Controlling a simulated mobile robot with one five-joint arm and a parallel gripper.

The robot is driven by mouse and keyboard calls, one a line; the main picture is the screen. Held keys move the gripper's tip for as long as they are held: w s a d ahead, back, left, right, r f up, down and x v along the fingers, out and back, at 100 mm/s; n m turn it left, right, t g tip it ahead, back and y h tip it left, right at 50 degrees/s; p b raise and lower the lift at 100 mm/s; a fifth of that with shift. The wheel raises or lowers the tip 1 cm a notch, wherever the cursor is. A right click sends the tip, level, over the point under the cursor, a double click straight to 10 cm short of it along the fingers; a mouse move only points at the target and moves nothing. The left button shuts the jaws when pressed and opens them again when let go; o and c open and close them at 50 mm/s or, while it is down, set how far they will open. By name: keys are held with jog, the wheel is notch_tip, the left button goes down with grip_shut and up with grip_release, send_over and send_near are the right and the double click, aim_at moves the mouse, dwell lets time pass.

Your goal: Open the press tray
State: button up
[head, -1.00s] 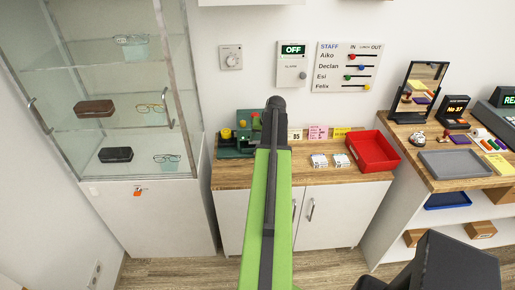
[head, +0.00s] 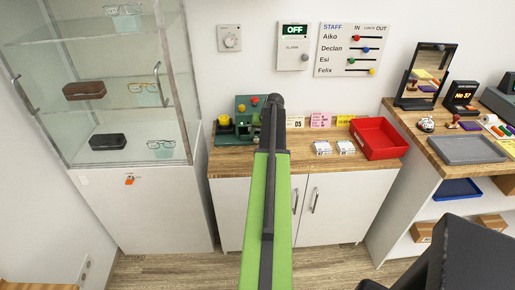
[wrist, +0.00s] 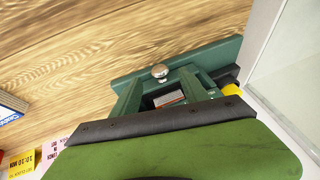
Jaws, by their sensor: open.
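The green press (head: 238,122) stands at the left end of the wooden counter, with a yellow knob and small coloured buttons; my arm covers its right side. In the wrist view the press (wrist: 128,103) shows from close above. A long green front piece with a round silver knob (wrist: 160,71), seemingly the press tray, lies across its base; I cannot tell whether it is fully shut. My gripper (wrist: 160,122), a dark-edged green part, covers the lower wrist view near the press. It is open, with nothing seen held. The knob is clear of it. The fingertips are hidden in the head view.
A glass display cabinet (head: 105,90) stands close left of the press. Cards (head: 320,122), two white packs (head: 333,147) and a red tray (head: 378,139) are farther right on the counter. Bare wood (wrist: 90,55) lies before the knob. A side table with a grey tray (head: 468,150) is at right.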

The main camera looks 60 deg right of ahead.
aim_at(257, 140)
jog(key=b+x, duration=0.3)
jog(key=x, duration=0.2)
grip_shut()
jog(key=shift+w, duration=0.1)
dwell(1.2)
